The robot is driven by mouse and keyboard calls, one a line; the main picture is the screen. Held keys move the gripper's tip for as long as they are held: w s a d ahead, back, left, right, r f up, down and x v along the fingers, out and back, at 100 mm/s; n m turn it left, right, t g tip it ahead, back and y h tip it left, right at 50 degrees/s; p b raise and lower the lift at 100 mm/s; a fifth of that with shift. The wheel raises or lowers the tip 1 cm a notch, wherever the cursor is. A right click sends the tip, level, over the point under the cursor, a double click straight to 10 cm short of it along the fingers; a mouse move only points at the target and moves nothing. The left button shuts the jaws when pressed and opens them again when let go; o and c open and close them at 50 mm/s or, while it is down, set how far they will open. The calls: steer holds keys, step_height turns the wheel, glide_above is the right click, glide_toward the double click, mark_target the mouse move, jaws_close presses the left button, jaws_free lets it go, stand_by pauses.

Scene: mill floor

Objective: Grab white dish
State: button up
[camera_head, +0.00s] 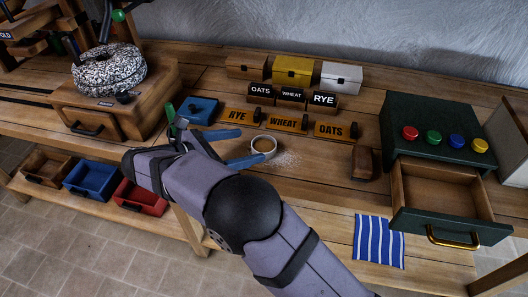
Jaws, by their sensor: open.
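A small round white dish (274,148) with brown stuff in it sits on the wooden bench in the middle of the head view. My gripper (250,146) has blue fingers, spread apart and pointing right toward the dish. The upper finger ends behind and left of the dish. The lower finger ends at its front left side, close to the rim; I cannot tell if it touches. Nothing shows between the fingers except bench and perhaps the dish's left edge.
Orange RYE, WHEAT (283,122) and OATS plates stand behind the dish. A brown block (363,163) stands farther right, by a green cabinet (432,128) with an open drawer (440,190). A blue box (199,110) stands behind my gripper.

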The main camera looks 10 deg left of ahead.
mark_target(273, 142)
steer(key=shift+s+p+x, duration=0.2)
steer(key=shift+p+x, duration=0.35)
steer(key=shift+x, duration=3.1)
steer(key=shift+d+f, duration=0.15)
steer(key=c, duration=1.2)
steer(key=shift+o, duration=0.2)
step_height(273, 142, up, 10)
